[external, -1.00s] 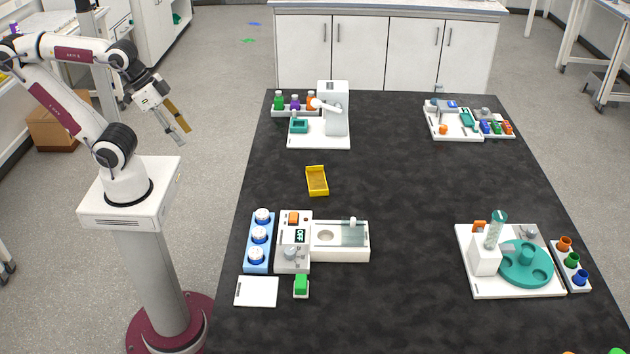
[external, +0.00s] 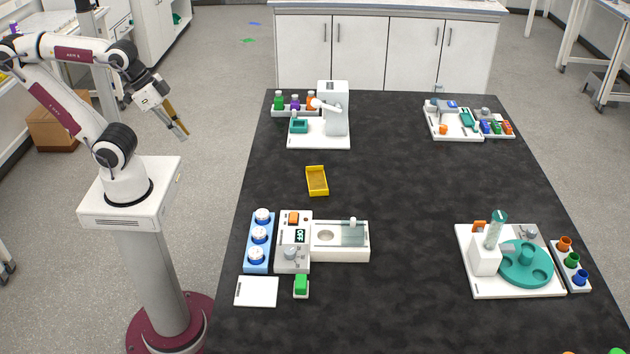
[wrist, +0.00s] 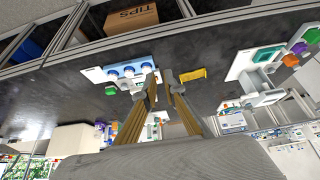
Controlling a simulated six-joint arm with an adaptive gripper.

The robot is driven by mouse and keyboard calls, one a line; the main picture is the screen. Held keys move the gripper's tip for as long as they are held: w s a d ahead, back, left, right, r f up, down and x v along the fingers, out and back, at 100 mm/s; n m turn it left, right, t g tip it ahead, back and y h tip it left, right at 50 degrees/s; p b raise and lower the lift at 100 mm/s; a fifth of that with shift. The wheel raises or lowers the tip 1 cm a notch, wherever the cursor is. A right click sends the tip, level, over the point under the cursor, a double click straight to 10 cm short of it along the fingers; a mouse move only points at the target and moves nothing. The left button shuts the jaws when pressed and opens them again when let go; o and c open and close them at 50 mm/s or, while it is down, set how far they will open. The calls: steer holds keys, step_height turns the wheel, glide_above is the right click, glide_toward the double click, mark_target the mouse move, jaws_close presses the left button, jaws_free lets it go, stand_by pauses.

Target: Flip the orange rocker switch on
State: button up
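The orange rocker switch (external: 294,218) sits at the back of a white and grey device (external: 283,262) on the near left of the black table. A small dark display (external: 300,236) beside it reads "OFF". A grey knob (external: 291,253) is nearer the front. My gripper (external: 184,135) hangs in the air left of the table, well away from the switch, holding nothing. In the wrist view my gripper (wrist: 161,76) shows two brass-coloured fingers with a narrow gap between the tips. I cannot make out the switch clearly there.
A blue rack (external: 248,262) with white-capped jars flanks the device on its left, and a white basin unit (external: 361,254) on its right. A green block (external: 301,284) is in front. A yellow tray (external: 317,193) lies behind. The table's middle is clear.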

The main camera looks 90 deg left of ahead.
steer(key=shift+w+d+f+g, duration=0.2)
steer(key=shift+f+g, duration=0.1)
steer(key=shift+f, duration=0.35)
jaws_close()
steer(key=g, duration=0.2)
glide_above(295, 218)
steer(key=s+a, duration=0.1)
steer(key=s, duration=0.3)
step_height(295, 218, down, 7)
steer(key=shift+w+a+h, duration=0.1)
steer(key=shift+h, duration=0.2)
steer(key=shift+f, duration=0.1)
steer(key=x, duration=1.2)
steer(key=shift+f, duration=0.15)
steer(key=shift+d+f, duration=0.3)
steer(key=shift+f, duration=0.45)
